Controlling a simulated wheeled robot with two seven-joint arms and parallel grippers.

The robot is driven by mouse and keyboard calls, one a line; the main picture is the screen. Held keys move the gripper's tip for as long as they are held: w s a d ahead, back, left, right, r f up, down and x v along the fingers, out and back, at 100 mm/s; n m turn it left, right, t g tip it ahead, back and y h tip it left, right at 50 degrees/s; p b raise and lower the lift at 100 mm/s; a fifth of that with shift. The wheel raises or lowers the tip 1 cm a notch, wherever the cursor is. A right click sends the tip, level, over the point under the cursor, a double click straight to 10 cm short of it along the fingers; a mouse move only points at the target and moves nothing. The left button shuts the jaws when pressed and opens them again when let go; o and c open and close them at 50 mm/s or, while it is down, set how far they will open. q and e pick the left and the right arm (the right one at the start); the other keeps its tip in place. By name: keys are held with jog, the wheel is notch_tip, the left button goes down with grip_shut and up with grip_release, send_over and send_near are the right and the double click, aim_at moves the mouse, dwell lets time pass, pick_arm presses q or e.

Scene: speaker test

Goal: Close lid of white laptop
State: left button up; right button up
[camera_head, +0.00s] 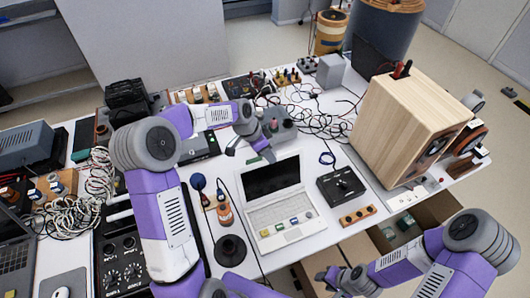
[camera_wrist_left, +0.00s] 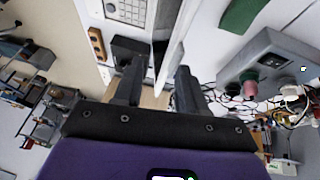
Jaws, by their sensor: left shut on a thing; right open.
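The white laptop (camera_head: 283,229) stands open on the white table, with its dark screen (camera_head: 270,178) raised and its keyboard facing up. My left gripper (camera_head: 251,153) is at the top edge of the raised lid. In the left wrist view, the lid shows edge-on as a thin white panel (camera_wrist_left: 171,52) between the dark fingers of my left gripper (camera_wrist_left: 158,75), which is shut on it. The keyboard (camera_wrist_left: 127,10) shows at the top of that view. My right gripper (camera_head: 338,279) is open and empty, low in the head view, away from the laptop and beyond the table's front edge.
A black box with a knob (camera_head: 341,186) sits right of the laptop. An orange bottle (camera_head: 224,209) and a black round stand (camera_head: 230,250) are on its left. A large wooden speaker (camera_head: 398,130) stands at the right. Tangled cables and devices lie behind.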

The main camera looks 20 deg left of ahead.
pick_arm(q)
jog(key=shift+s+d+f, duration=0.1)
jog(key=shift+d+f, duration=0.05)
jog(key=shift+d, duration=0.2)
jog(key=shift+w, duration=0.2)
jog(key=shift+w+a+r+p, duration=0.1)
jog(key=shift+a+r+p, duration=0.4)
jog(key=shift+r+p, duration=0.35)
jog(key=w+a+p+v, duration=0.1)
jog(key=p+v, duration=0.3)
jog(key=v, duration=0.2)
jog(key=shift+s+a+r, duration=0.2)
jog(key=shift+r, duration=0.05)
jog(key=v, duration=0.7)
jog(key=shift+r, duration=0.3)
